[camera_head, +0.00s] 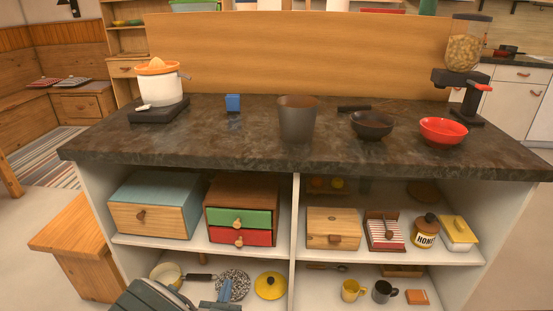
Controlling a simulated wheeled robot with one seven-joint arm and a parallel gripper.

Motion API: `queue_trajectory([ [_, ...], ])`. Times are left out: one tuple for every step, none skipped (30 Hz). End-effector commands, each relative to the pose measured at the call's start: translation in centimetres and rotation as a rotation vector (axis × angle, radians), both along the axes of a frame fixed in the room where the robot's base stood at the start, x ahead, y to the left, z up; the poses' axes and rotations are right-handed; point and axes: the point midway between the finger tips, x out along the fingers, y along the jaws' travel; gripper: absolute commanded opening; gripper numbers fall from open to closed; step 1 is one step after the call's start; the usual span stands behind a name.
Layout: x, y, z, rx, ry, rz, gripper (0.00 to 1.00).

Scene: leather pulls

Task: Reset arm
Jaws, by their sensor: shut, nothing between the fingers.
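A grey-green part of my own arm (152,297) shows at the bottom left edge, in front of the lower shelf. I cannot make out my gripper or its fingertips. A narrow blue piece (225,287) shows close to the right of the arm, and I cannot tell what it is. The arm hides part of the lower left shelf.
A dark stone counter (230,151) carries a juicer (160,85), a blue cube (233,102), a dark cup (297,120), a black bowl (371,125), a red bowl (443,131) and a grinder (463,75).

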Motion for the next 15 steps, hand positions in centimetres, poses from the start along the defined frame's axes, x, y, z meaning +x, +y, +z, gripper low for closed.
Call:
queue_trajectory([
  [0.5, -0.7, 1.1, 0.016, 0.0, -0.031, 0.0],
  [0.8, -1.3, 1.8, 0.029, 0.001, -0.057, 0.0],
  [1.2, -2.3, 3.1, 0.053, 0.001, -0.103, 0.0],
  [1.7, -3.3, 4.2, 0.074, 0.003, -0.145, 0.0],
  [2.0, -4.4, 5.3, 0.098, 0.007, -0.192, 0.0],
  [2.5, -6.1, 7.0, 0.135, 0.011, -0.264, 0.0],
  [2.8, -7.5, 8.3, 0.165, 0.014, -0.321, 0.0],
  [3.1, -8.9, 9.6, 0.197, 0.017, -0.38, 0.0],
  [3.3, -10.8, 11.2, 0.241, 0.024, -0.458, 0.0],
  [3.3, -12.2, 12.4, 0.274, 0.027, -0.515, 0.0],
  [3.3, -13.6, 13.5, 0.308, 0.032, -0.57, 0.0],
  [3.2, -15.3, 14.9, 0.354, 0.038, -0.644, 0.0],
  [3.0, -16.7, 15.9, 0.388, 0.042, -0.699, 0.0],
  [2.8, -18.0, 17.0, 0.424, 0.045, -0.753, 0.0],
  [2.4, -19.6, 18.2, 0.471, 0.05, -0.823, 0.0],
])
